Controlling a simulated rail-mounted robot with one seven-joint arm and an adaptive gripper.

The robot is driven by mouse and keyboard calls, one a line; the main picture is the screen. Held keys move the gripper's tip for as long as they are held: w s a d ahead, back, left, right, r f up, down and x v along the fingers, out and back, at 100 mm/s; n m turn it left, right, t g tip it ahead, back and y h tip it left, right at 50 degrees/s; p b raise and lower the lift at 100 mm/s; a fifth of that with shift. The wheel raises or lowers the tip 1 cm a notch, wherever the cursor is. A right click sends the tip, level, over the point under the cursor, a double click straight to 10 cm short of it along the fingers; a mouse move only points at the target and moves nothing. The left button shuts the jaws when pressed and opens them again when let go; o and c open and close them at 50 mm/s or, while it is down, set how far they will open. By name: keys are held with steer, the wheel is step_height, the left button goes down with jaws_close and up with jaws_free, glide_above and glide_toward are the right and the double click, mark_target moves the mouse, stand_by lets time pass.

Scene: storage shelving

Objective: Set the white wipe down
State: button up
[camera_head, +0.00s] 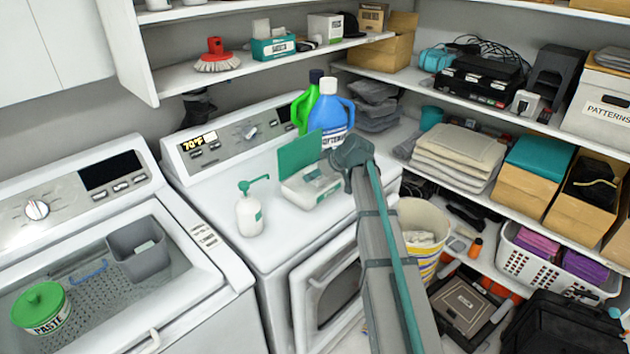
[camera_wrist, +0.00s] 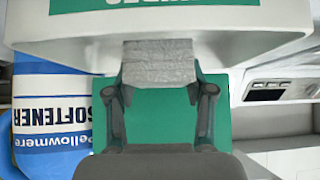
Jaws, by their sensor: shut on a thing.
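The white wipe (camera_wrist: 160,64) is a small, pale grey-white folded piece between my fingertips in the wrist view. My gripper (camera_wrist: 160,88) is shut on it. In the head view my gripper (camera_head: 340,165) is at the right side of an open white wipes box (camera_head: 311,188), above the washer top. The box's green lid (camera_head: 299,155) stands up behind it. In the wrist view the white box (camera_wrist: 250,45) fills the top, with the wipe against or just in front of it; I cannot tell if they touch. The wipe is not distinct in the head view.
A blue softener bottle (camera_head: 330,115) and a green bottle (camera_head: 303,108) stand behind the box. A white pump bottle (camera_head: 249,212) stands to its left. The right front washer top (camera_head: 283,235) has some bare room. A yellow-white bucket (camera_head: 425,235) is below right.

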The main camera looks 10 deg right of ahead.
mark_target(315, 189)
steer(key=shift+w+f, duration=0.25)
steer(key=shift+f, duration=0.15)
step_height(315, 189, down, 2)
steer(key=shift+f+p, duration=0.25)
steer(key=shift+p, duration=0.7)
steer(key=shift+f, duration=0.15)
steer(key=shift+f, duration=0.1)
steer(key=shift+f+b, duration=0.15)
steer(key=shift+b, duration=0.15)
steer(key=o, duration=1.1)
steer(key=shift+o, duration=0.2)
